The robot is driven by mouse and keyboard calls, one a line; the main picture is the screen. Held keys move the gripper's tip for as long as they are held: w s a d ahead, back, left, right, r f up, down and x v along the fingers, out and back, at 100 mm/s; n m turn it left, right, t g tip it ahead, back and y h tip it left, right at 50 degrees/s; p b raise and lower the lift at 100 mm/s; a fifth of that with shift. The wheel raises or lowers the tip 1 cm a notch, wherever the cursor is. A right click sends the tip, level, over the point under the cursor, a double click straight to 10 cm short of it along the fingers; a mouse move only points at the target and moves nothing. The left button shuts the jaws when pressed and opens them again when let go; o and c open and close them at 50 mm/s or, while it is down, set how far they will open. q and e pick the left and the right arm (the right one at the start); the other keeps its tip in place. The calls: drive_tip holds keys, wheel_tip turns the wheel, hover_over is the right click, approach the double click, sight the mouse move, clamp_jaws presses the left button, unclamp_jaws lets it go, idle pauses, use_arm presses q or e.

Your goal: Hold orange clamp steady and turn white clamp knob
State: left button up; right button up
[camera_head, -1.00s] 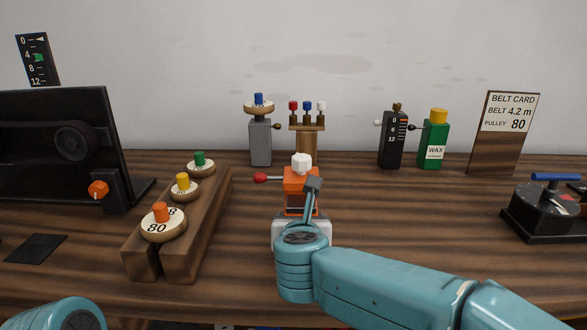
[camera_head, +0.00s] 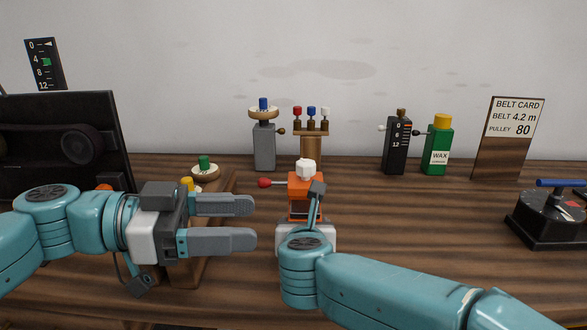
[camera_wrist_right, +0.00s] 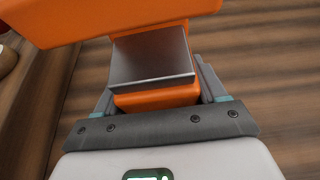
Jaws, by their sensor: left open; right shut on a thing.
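The orange clamp (camera_head: 298,188) stands upright near the middle of the table in the head view, with the white knob (camera_head: 305,168) on its top. A lever with a red tip (camera_head: 265,183) sticks out to its left. My right gripper (camera_wrist_right: 155,88) is shut on the clamp's body, which fills the top of the right wrist view as an orange block (camera_wrist_right: 110,18). In the head view my right arm hides the clamp's lower part. My left gripper (camera_head: 253,222) is open and empty, left of the clamp and lower in the picture, its fingers pointing right, apart from the knob.
A wooden pulley rack (camera_head: 212,215) is partly hidden behind my left gripper. A grey post (camera_head: 264,150), a stand with coloured knobs (camera_head: 311,145), a black gauge (camera_head: 397,145) and a green wax bottle (camera_head: 438,150) stand behind.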

sight(298, 169)
use_arm(q)
drive_tip(key=w+a+n+t+y, duration=0.1)
drive_tip(key=w+a+n+t, duration=0.25)
drive_tip(key=w+t, duration=0.45)
drive_tip(key=w+d, duration=0.2)
drive_tip(key=d, duration=0.1)
drive_tip(key=w+d+g, duration=0.1)
drive_tip(key=w+d, duration=0.2)
drive_tip(key=d, duration=0.1)
drive_tip(key=w+d+g, duration=0.1)
drive_tip(key=w+d, duration=0.1)
drive_tip(key=d, duration=0.1)
drive_tip(key=shift+w+d+f+n, duration=0.2)
drive_tip(key=shift+w+f+n, duration=0.05)
drive_tip(key=shift+w+f, duration=0.1)
drive_tip(key=c, duration=1.1)
drive_tip(key=shift+o, duration=0.2)
drive_tip(key=shift+s+d+r+n+t+y, duration=0.1)
drive_tip(key=shift+s+n+t+y, duration=0.05)
drive_tip(key=shift+n+t+y, duration=0.45)
drive_tip(key=shift+s+d+r+n+t+y, duration=0.15)
drive_tip(key=shift+n+t+y, duration=0.2)
drive_tip(key=shift+t, duration=0.45)
drive_tip(key=shift+f+n+t+y, duration=0.2)
drive_tip(key=shift+n+t+y, duration=0.45)
drive_tip(key=shift+y, duration=0.1)
drive_tip(key=shift+a, duration=0.1)
